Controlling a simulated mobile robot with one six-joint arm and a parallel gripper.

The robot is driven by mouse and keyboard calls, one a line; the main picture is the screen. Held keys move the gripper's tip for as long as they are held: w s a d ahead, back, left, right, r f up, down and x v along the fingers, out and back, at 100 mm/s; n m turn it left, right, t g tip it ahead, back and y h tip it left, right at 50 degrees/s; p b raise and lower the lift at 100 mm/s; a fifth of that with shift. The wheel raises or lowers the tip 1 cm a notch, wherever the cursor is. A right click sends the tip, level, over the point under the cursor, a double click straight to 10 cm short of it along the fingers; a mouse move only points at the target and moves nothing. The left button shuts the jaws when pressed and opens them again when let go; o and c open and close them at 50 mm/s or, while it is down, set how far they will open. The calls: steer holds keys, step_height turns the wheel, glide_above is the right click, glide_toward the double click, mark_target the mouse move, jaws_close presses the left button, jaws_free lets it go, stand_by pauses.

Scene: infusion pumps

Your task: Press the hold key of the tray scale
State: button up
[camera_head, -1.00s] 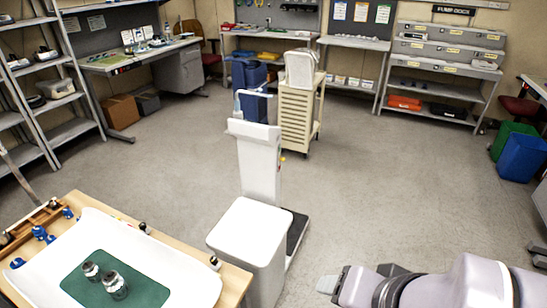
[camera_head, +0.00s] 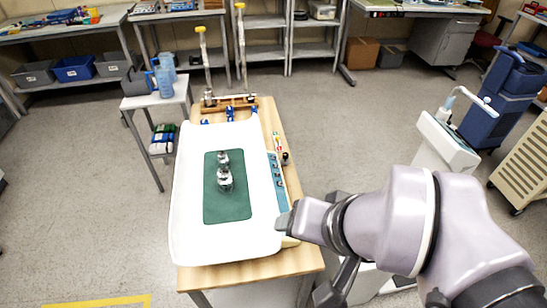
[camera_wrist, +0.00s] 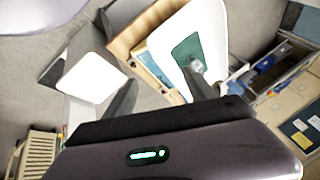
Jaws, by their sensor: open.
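The tray scale (camera_head: 185,235) is a large white tray on a wooden table. A green mat (camera_head: 227,205) lies in it with two clear glass jars (camera_head: 225,180) on it. A blue-teal strip (camera_head: 276,180) runs along the tray's right side; its markings are too small to read, so I cannot tell which is the hold key. The strip also shows in the wrist view (camera_wrist: 154,70). My gripper (camera_wrist: 160,92) is open and empty above the table's near right part. In the head view its tip is near the strip's near end; contact cannot be told.
A wooden rack (camera_head: 230,103) with blue clamps stands at the table's far end. A small side table (camera_head: 158,97) with blue bottles stands left. A white column-shaped device (camera_head: 447,140) stands right.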

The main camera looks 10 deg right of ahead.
jaws_close()
steer(key=shift+d, duration=0.1)
stand_by(1.4)
